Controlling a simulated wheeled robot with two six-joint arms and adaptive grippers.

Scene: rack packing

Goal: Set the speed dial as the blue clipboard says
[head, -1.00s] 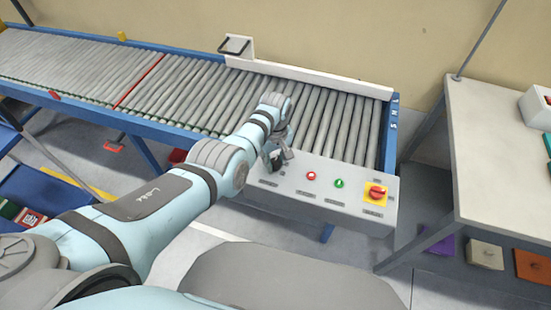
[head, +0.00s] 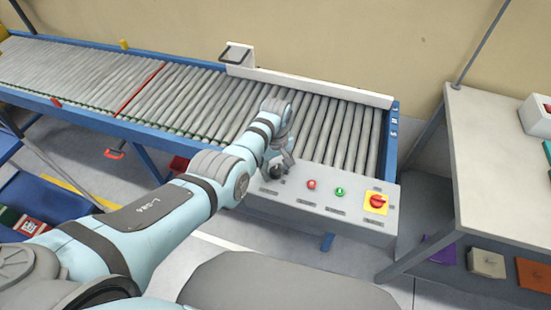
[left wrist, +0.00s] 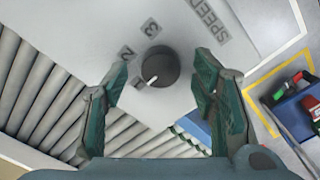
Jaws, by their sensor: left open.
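The speed dial (left wrist: 160,66) is a dark round knob on the light grey control panel (left wrist: 95,20), beside the printed word SPEED. The numbers 1, 2 and 3 stand around it. Its white pointer mark is at the lower left, nearest the 1. My left gripper (left wrist: 160,76) is open, with one finger on each side of the dial and gaps between. In the head view the left gripper (head: 279,163) is over the left end of the panel, with the dial (head: 277,171) partly hidden beneath it. No blue clipboard shows. My right gripper is not in view.
A red button (head: 311,184), a green button (head: 340,191) and a red switch on a yellow plate (head: 376,203) lie right of the dial. The roller conveyor (head: 330,130) runs behind. A table (head: 500,150) stands at the right.

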